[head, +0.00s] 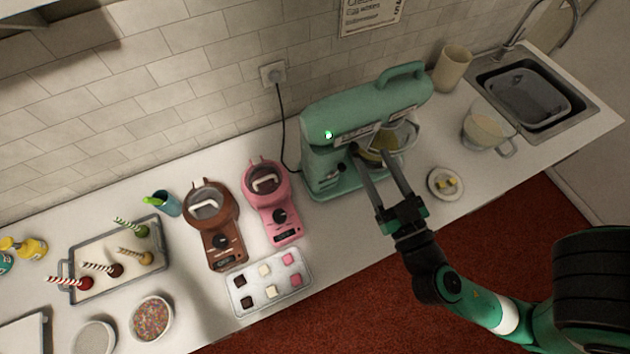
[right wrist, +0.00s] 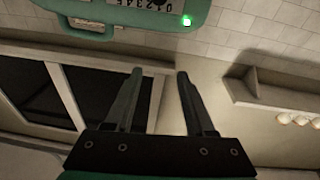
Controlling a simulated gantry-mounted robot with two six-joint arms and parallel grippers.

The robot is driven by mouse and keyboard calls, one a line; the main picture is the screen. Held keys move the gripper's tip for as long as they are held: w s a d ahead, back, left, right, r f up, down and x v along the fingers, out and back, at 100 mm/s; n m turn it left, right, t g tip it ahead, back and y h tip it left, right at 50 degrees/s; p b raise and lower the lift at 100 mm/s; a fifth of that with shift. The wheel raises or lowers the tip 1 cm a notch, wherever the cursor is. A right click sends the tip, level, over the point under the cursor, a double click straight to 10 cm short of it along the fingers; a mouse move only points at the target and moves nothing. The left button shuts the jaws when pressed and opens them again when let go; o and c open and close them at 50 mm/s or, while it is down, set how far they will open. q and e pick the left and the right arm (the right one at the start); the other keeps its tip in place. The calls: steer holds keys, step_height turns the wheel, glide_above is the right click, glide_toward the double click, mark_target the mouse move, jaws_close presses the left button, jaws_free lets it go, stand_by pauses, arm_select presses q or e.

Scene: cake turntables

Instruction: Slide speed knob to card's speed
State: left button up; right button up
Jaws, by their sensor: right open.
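The green stand mixer (head: 345,115) stands against the back wall, with a lit green lamp on its head. A light speed scale (head: 345,139) runs along its near side. In the right wrist view the scale (right wrist: 130,3) shows at the top edge, with digits partly cut off, and a dark knob (right wrist: 160,4) sits on it. My right gripper (head: 367,152) is open and empty, its fingers reaching toward the mixer's near side; whether they touch it is unclear. In the right wrist view the fingertips (right wrist: 160,74) are apart below the scale. A card (head: 370,14) hangs on the wall, cut off and unreadable.
A pink machine (head: 270,205) and a brown one (head: 212,225) stand left of the mixer. A tray of sweets (head: 270,284) lies before them. A small plate (head: 446,184), a glass jug (head: 488,128) and a beige cup (head: 453,68) stand right of the mixer, near the sink (head: 500,72).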

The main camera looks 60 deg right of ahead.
steer(key=n+b, duration=0.1)
glide_toward(356, 150)
step_height(356, 150, up, 4)
steer(key=a, duration=0.2)
step_height(356, 150, down, 3)
steer(key=s+d+n+g+y+b, duration=0.1)
steer(key=s+d+b, duration=0.1)
steer(key=p+x, duration=0.1)
steer(key=x, duration=0.2)
steer(key=p+x, duration=0.1)
steer(key=x, duration=0.3)
steer(key=p+x, duration=0.1)
steer(key=x, duration=0.2)
steer(key=shift+w+a+r+p, duration=0.15)
steer(key=shift+w+p, duration=0.15)
steer(key=shift+w, duration=0.55)
arm_select(q)
steer(key=shift+f, duration=0.4)
arm_select(e)
jaws_close()
